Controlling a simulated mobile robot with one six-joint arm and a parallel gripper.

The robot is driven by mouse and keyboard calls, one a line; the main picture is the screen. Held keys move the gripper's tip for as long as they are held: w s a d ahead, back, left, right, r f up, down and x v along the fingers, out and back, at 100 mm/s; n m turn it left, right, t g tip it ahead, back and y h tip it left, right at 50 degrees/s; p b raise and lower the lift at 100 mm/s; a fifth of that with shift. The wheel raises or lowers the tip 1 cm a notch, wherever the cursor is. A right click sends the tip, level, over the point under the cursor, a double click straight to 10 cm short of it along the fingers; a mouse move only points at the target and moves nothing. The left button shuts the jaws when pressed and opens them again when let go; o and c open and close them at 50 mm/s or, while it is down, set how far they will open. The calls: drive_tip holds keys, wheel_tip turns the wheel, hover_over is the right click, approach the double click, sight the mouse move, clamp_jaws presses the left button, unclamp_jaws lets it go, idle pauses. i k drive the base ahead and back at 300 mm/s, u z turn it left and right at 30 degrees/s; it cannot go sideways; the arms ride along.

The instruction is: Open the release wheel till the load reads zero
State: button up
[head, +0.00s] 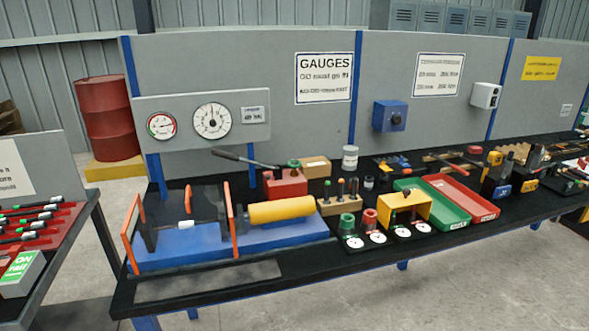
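A red pump block (285,184) with a long dark lever (240,158) sits at the back of the black bench. A small green-topped knob (294,163) stands on it; it may be the release wheel, but it is too small to tell. On the grey panel behind are a smaller dial with coloured marks (161,125) and a larger white dial (212,121). Their readings are too small to make out. A yellow cylinder (283,209) lies on a blue bed (200,245) with orange upright frames (230,220). My gripper is not in view.
Right of the pump are a wooden block with several pegs (340,203), a grey can (350,157), a yellow bracket (404,206), a green tray (428,212) and a red tray (462,203). A second table (60,255) stands left, across a gap.

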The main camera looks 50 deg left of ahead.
sight(293, 164)
drive_tip(key=k, duration=0.9)
drive_tip(key=u, duration=1.65)
drive_tip(key=i, duration=0.55)
drive_tip(key=z, duration=0.2)
